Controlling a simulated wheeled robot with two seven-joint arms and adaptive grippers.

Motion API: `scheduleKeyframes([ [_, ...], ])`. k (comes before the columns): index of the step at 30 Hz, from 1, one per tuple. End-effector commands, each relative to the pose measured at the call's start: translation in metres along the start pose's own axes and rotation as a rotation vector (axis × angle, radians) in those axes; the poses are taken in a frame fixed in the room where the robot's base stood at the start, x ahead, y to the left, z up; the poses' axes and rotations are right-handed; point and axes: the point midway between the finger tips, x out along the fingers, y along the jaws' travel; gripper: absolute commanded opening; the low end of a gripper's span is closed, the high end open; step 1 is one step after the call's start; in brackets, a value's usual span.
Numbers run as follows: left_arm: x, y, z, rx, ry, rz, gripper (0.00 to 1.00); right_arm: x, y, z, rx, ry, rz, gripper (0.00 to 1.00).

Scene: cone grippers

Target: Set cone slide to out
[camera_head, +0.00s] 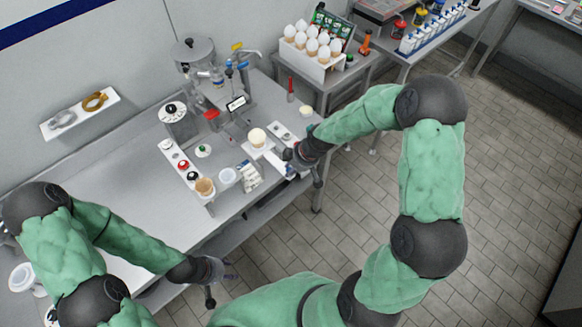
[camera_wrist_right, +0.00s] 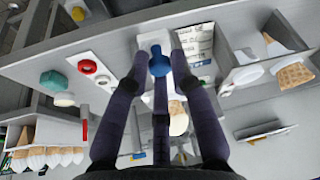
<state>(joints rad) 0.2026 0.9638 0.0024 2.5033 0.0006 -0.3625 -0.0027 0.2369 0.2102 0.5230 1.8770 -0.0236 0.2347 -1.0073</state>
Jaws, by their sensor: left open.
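In the right wrist view a blue knob (camera_wrist_right: 159,63) stands over a white plate (camera_wrist_right: 153,40) at the counter's edge; I take it for the cone slide's handle. My right gripper (camera_wrist_right: 160,58) has its long dark fingers around this knob; whether they press on it I cannot tell. In the head view the right gripper (camera_head: 291,157) is at the front right of the counter, hiding the knob. A pale cone top (camera_head: 257,137) stands just left of it. My left gripper (camera_head: 212,285) is open and empty, low in front of the counter's front edge.
Left of the right gripper are a strip with red and white knobs (camera_head: 182,165), cups (camera_head: 204,187) and a printed packet (camera_head: 249,177). A metal machine (camera_head: 198,60) stands behind.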

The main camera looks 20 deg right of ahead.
Motion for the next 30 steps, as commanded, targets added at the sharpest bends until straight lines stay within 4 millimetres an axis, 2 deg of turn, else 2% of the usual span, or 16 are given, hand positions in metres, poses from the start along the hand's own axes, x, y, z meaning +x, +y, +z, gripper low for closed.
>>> scheduleKeyframes([
  [1, 0.000, 0.000, 0.000, 0.000, 0.000, 0.000, 0.46, 0.000, -0.001, 0.001, 0.000, -0.002, -0.002, 0.40],
  [2, 0.000, 0.000, 0.000, 0.000, 0.000, 0.000, 0.46, 0.000, -0.001, 0.001, 0.000, -0.002, -0.002, 0.46],
  [11, 0.000, 0.000, 0.000, 0.000, 0.000, 0.000, 0.46, 0.000, 0.000, 0.000, 0.001, -0.001, -0.001, 0.46],
  [16, 0.000, 0.000, 0.000, 0.000, 0.000, 0.000, 0.46, -0.009, 0.001, 0.000, 0.001, 0.001, 0.002, 0.46],
  [20, 0.000, 0.000, 0.000, 0.000, 0.000, 0.000, 0.46, -0.028, 0.001, 0.000, 0.001, 0.002, 0.004, 0.46],
  [30, 0.000, 0.000, 0.000, 0.000, 0.000, 0.000, 0.46, -0.094, 0.000, 0.000, 0.001, 0.001, 0.002, 0.46],
])
